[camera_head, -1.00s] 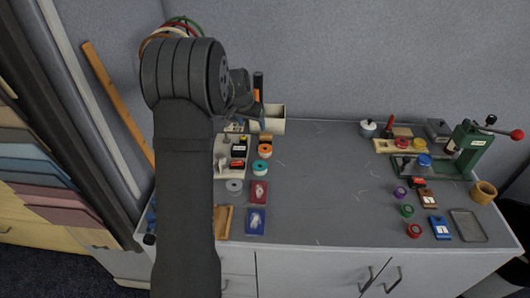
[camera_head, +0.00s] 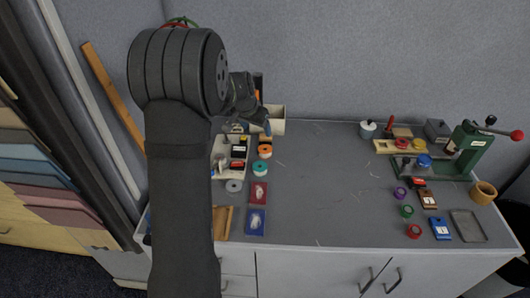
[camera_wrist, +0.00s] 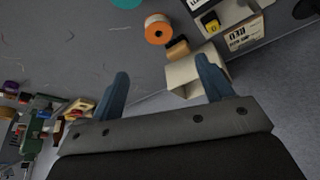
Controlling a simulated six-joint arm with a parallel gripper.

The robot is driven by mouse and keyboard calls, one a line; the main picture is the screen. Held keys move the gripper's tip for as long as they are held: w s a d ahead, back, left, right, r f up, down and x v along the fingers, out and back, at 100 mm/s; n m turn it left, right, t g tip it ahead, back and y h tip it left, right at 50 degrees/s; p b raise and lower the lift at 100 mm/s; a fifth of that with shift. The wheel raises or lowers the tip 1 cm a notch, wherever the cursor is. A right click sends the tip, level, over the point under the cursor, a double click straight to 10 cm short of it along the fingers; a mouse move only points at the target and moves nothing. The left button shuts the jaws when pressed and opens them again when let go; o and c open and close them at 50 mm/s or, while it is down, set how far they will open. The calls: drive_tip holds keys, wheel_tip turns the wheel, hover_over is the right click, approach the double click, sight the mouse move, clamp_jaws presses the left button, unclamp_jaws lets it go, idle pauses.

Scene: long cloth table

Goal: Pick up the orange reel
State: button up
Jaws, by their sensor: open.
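The orange reel (camera_head: 265,151) stands on the grey table in the head view, just right of the white tray and behind a teal reel (camera_head: 260,168). In the head view my gripper (camera_head: 266,128) is above the back left of the table, close behind the reel.
A cream open box (camera_head: 276,122) stands at the back by the gripper; it also shows near the right finger in the wrist view (camera_wrist: 183,76). A white tray (camera_head: 222,168) with small items lies left of the reel. The middle of the table is clear. A green press (camera_head: 470,150) stands far right.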

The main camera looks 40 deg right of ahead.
hover_over(264, 148)
drive_tip(key=s+a, duration=0.1)
drive_tip(key=a, duration=0.2)
drive_tip(key=f, duration=0.9)
drive_tip(key=shift+s+d, duration=0.2)
drive_tip(key=shift+d, duration=0.05)
drive_tip(key=shift+x, duration=2.6)
drive_tip(key=shift+s, duration=0.15)
drive_tip(key=c, duration=1.1)
